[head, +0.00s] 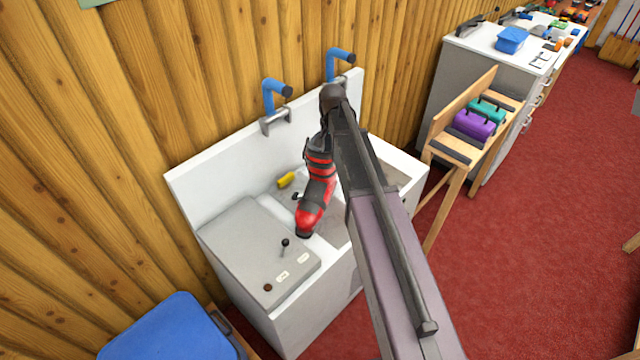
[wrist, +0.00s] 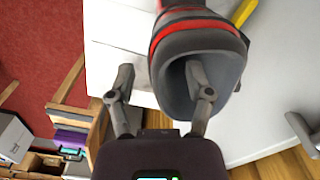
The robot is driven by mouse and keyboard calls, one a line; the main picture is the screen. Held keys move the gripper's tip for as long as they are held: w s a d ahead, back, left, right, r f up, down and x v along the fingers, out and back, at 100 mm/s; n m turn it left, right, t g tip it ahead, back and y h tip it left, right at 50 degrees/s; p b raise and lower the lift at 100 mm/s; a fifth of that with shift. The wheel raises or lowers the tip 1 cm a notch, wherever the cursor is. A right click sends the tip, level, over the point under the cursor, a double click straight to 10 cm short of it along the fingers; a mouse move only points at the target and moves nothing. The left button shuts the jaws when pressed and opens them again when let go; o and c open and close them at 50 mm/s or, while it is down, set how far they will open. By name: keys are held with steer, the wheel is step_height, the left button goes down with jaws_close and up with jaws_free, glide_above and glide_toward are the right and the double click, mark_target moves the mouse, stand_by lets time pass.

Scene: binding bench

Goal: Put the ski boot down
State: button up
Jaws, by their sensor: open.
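The red and black ski boot (head: 317,192) is on the white binding bench (head: 190,200), its toe toward the grey control box. In the wrist view the boot's dark cuff (wrist: 205,42) faces me with its grey opening showing. My gripper (wrist: 161,75) is open at the cuff. One finger is over or inside the opening; the other is outside, to the left of the cuff, with a visible gap. In the head view my arm hides the gripper and part of the boot.
A yellow item (head: 287,180) lies beside the boot. Two blue-handled clamps (head: 275,97) stand on the bench's back edge. The control box (head: 255,250) carries a small lever. A wooden rack (head: 470,140) with purple and teal cases stands to the right, and a blue seat or bin (head: 170,330) lower left.

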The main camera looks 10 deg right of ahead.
steer(key=shift+w+d+f+b, duration=0.1)
steer(key=shift+d+f+b, duration=0.05)
steer(key=shift+f+b, duration=1.1)
steer(key=shift+d+f+b, duration=0.1)
steer(key=shift+f+b, duration=1)
steer(key=shift+f, duration=0.1)
jaws_close()
